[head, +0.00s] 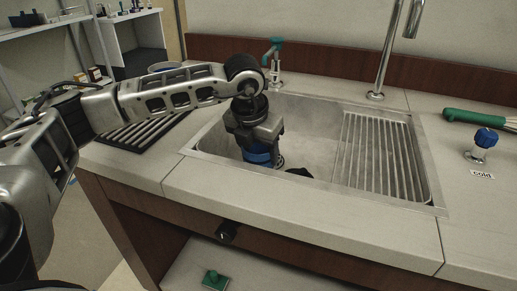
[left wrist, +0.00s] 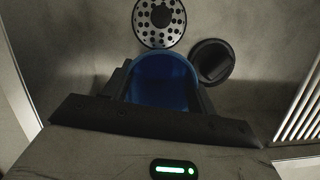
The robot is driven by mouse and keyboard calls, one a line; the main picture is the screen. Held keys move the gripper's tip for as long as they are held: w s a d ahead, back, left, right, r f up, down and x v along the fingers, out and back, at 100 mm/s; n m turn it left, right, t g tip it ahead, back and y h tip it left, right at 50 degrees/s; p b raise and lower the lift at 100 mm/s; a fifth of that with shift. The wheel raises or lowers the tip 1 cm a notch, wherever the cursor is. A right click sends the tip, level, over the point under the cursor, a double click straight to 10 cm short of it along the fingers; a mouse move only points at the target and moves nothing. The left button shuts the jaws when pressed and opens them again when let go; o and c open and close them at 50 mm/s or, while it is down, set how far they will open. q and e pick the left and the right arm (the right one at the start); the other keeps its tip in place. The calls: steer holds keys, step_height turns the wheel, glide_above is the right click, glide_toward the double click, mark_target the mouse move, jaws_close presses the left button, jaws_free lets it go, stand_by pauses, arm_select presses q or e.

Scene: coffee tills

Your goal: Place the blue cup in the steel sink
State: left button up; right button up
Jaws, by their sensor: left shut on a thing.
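The blue cup (head: 258,157) is between the fingers of my left gripper (head: 256,143), which points down inside the basin of the steel sink (head: 310,120). The left wrist view shows the cup (left wrist: 163,78) from above, with its open rim facing the camera and a dark finger on each side. The gripper is shut on it. The cup is low in the basin, near the round drain (left wrist: 159,20); I cannot tell whether its base touches the floor. My right gripper is not in view.
A round black object (left wrist: 212,61) lies on the sink floor beside the cup. A ribbed drainer (head: 379,150) fills the basin's right side. The tall faucet (head: 378,92) and green-handled tap (head: 274,55) stand behind. A blue-knobbed cold tap (head: 484,140) stands right on the counter.

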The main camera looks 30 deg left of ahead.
arm_select(q)
steer(key=o, duration=1)
steer(key=shift+r+p, duration=0.3)
steer(key=shift+p, duration=0.05)
steer(key=v, duration=1.1)
steer(key=shift+s+r+p, duration=0.1)
steer(key=shift+r+p, duration=0.2)
steer(key=shift+p, duration=0.1)
